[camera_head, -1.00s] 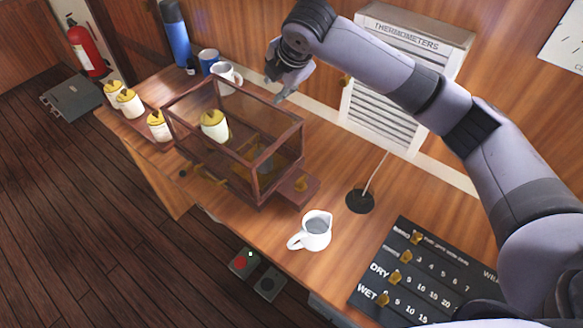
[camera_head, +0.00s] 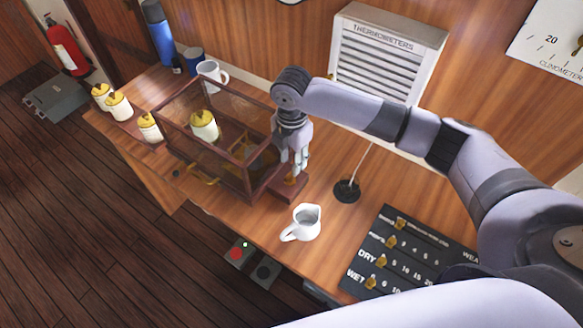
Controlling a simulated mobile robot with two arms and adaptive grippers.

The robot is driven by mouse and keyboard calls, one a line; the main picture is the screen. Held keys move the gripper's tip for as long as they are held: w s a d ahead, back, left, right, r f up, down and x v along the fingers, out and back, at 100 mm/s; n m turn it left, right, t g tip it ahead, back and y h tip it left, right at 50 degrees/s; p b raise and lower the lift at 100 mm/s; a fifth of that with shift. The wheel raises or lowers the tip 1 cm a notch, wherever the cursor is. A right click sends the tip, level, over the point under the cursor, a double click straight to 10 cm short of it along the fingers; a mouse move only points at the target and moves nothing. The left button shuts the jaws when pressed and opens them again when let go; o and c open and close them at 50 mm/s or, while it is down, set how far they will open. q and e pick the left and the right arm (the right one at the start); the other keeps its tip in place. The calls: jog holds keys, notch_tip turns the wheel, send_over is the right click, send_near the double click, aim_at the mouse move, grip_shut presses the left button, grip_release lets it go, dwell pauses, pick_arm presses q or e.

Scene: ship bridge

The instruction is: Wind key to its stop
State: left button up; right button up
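A glass-sided wooden case (camera_head: 258,193) stands on the desk with a yellow-topped white jar (camera_head: 204,126) inside. A small brass key (camera_head: 291,180) sits at the case's right end, above a wooden ledge (camera_head: 288,193). My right gripper (camera_head: 293,171) points down at the key, its fingertips at or just above it. The fingers cover part of the key, so I cannot tell whether they grip it. My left gripper is out of view.
A white jug (camera_head: 302,223) stands just in front of the ledge. A thin rod on a black base (camera_head: 346,190) is to the right, near a black board with brass sliders (camera_head: 408,256). Several jars stand left of the case. A louvred thermometer box (camera_head: 383,60) is behind.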

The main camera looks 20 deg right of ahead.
aim_at(290, 177)
notch_tip(290, 177, down, 6)
jog(key=shift+f+p, duration=0.15)
jog(key=shift+p, duration=0.35)
jog(key=shift+c, duration=0.2)
grip_shut()
